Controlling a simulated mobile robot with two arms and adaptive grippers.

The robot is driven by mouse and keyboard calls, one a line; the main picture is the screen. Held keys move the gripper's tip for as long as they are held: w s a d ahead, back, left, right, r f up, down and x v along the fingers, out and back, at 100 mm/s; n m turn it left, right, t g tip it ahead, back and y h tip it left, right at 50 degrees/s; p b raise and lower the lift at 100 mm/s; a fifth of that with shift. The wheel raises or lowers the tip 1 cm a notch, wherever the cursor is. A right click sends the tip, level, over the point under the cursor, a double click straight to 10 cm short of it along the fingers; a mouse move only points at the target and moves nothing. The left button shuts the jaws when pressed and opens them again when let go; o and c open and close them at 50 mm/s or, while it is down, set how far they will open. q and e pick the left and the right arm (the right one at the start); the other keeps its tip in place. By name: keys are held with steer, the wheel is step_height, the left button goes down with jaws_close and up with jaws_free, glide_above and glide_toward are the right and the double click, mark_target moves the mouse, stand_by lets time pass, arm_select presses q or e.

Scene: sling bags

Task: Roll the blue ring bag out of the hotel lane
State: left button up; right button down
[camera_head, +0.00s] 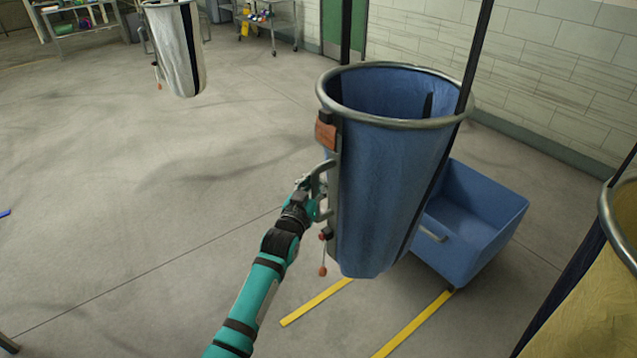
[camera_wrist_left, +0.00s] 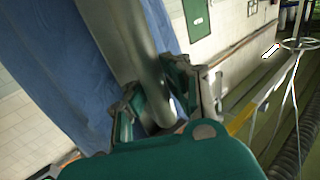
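The blue ring bag (camera_head: 385,190) hangs from a grey metal ring, with a grey post down its left side and dark straps rising above it. It stands right of centre in the head view, and its blue cloth (camera_wrist_left: 72,75) fills the left of the left wrist view. My left gripper (camera_head: 324,190) is at the post, below a brown tag (camera_head: 325,132). In the left wrist view its fingers (camera_wrist_left: 155,98) sit on both sides of the grey tube and appear closed on it. Yellow floor strips (camera_head: 318,301) mark a lane below the bag. My right gripper is out of view.
A blue bin cart (camera_head: 475,215) stands close behind the bag on the right. A yellow ring bag (camera_head: 590,310) is at the right edge. A pale ring bag (camera_head: 178,50) hangs at the upper left. Open floor (camera_head: 150,200) lies to the left.

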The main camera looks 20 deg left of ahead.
arm_select(q)
steer(key=o, duration=0.7)
steer(key=shift+s+a, duration=0.25)
steer(key=shift+a, duration=0.3)
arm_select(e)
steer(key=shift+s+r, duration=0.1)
arm_select(q)
steer(key=shift+d, duration=0.15)
steer(key=s, duration=0.8)
steer(key=s+a, duration=0.1)
steer(key=s, duration=0.3)
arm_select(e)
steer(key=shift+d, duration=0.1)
